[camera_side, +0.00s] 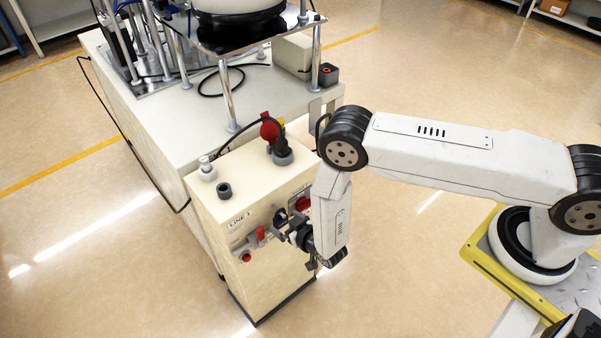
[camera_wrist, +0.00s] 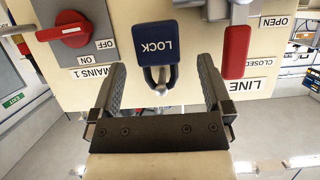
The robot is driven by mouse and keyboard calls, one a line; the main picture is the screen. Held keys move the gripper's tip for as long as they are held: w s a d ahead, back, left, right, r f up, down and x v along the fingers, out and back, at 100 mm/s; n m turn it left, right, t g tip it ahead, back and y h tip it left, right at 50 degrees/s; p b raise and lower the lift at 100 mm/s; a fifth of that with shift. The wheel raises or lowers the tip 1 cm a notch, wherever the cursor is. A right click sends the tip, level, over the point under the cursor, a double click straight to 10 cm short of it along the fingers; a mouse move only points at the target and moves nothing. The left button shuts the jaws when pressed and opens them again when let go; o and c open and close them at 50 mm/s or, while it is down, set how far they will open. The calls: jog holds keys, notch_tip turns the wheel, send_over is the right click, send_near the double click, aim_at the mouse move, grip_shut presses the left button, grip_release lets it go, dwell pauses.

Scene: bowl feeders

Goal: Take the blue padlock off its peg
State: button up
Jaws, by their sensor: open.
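The blue padlock (camera_wrist: 155,45), marked LOCK, is in the upper middle of the wrist view, where lettering appears upside down. Its metal shackle shows below the body, around a small peg (camera_wrist: 160,90) with a rounded metal end. My gripper (camera_wrist: 162,75) is open, with one dark finger on each side of the shackle and visible gaps to both. Nothing is held. In the side view my gripper (camera_side: 288,231) is at the front panel of the cream control box; the padlock there is too small and covered to make out surely.
A red rotary switch (camera_wrist: 70,35) by the MAINS 1 label is left of the padlock. A red-handled lever (camera_wrist: 236,50) by the OPEN and CLOSED labels is close on the right. The cream control box (camera_side: 215,240) stands against the feeder bench (camera_side: 170,120). Open floor lies around it.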

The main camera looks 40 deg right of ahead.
aim_at(283, 220)
jog(key=shift+x, duration=1.7)
grip_shut()
